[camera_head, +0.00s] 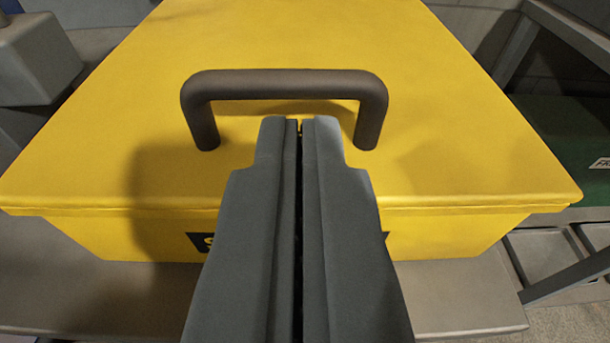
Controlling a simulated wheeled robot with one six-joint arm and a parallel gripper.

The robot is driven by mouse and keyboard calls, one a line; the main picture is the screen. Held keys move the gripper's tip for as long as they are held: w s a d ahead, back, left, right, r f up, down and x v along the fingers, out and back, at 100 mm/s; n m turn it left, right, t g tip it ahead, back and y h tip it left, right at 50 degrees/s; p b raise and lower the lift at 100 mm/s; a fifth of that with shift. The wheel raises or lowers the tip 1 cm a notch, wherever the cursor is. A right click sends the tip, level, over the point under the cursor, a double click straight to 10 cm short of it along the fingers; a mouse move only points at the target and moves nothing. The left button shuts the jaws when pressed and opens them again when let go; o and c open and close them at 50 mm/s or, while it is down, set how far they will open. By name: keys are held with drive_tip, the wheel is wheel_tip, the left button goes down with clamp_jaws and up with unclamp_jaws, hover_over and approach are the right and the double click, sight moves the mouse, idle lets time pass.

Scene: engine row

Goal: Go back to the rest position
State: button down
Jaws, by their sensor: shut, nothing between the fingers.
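My gripper (300,125) is shut, with its two dark grey fingers side by side and nothing between them. It reaches up from the bottom middle of the picture. Its tips overlap the lid of a yellow box (440,110), just below a dark handle (285,84) in the picture. The handle stands up from the lid as an arch. I cannot tell whether the fingertips touch the lid. The box's lid lies flat on it, and a dark label on its front is mostly hidden behind my fingers.
The box stands on a grey surface (90,300). A grey block-shaped part (38,60) is close at the upper left. A green object with a white label (575,135) and grey frame bars (570,280) are at the right.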

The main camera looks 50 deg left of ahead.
drive_tip(key=s+a+f+m+g+h, duration=0.1)
drive_tip(key=s+f+m+g+h, duration=0.1)
drive_tip(key=s+f+m+h, duration=0.3)
drive_tip(key=s+a+r+m+t+h, duration=0.1)
drive_tip(key=s+r+m+t+h, duration=0.1)
drive_tip(key=r, duration=0.6)
drive_tip(key=s+a+r+m+t+h, duration=0.1)
drive_tip(key=s+r+m+t+h, duration=0.1)
drive_tip(key=r+t, duration=0.4)
wheel_tip(320, 180, up, 4)
drive_tip(key=s+h, duration=0.1)
drive_tip(key=h, duration=0.1)
drive_tip(key=shift+f+m+t+h, duration=0.2)
drive_tip(key=shift+m+t+h, duration=0.2)
drive_tip(key=shift+s, duration=0.1)
